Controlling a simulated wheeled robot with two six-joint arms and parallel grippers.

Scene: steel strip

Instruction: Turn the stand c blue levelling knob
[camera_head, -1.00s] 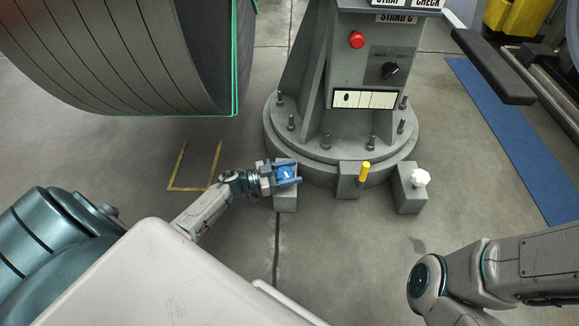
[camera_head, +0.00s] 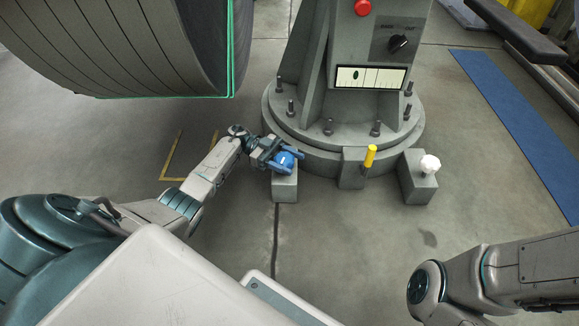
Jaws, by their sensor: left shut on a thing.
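The blue levelling knob (camera_head: 284,161) sits on the left grey block at the foot of the stand (camera_head: 345,115). My left gripper (camera_head: 286,158) is shut on the blue knob, its fingers on either side of it and partly hiding it. The arm comes in from the left, low over the floor. A level gauge (camera_head: 370,78) with a dark green bubble left of its middle is on the stand's front. My right arm shows at the lower right, but its gripper is out of view.
A yellow-handled pin (camera_head: 370,156) and a white knob (camera_head: 430,164) sit on the neighbouring blocks to the right. A black switch (camera_head: 398,43) and a red button (camera_head: 362,7) are on the stand. A large steel coil (camera_head: 130,45) hangs over the upper left. Open floor lies in front.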

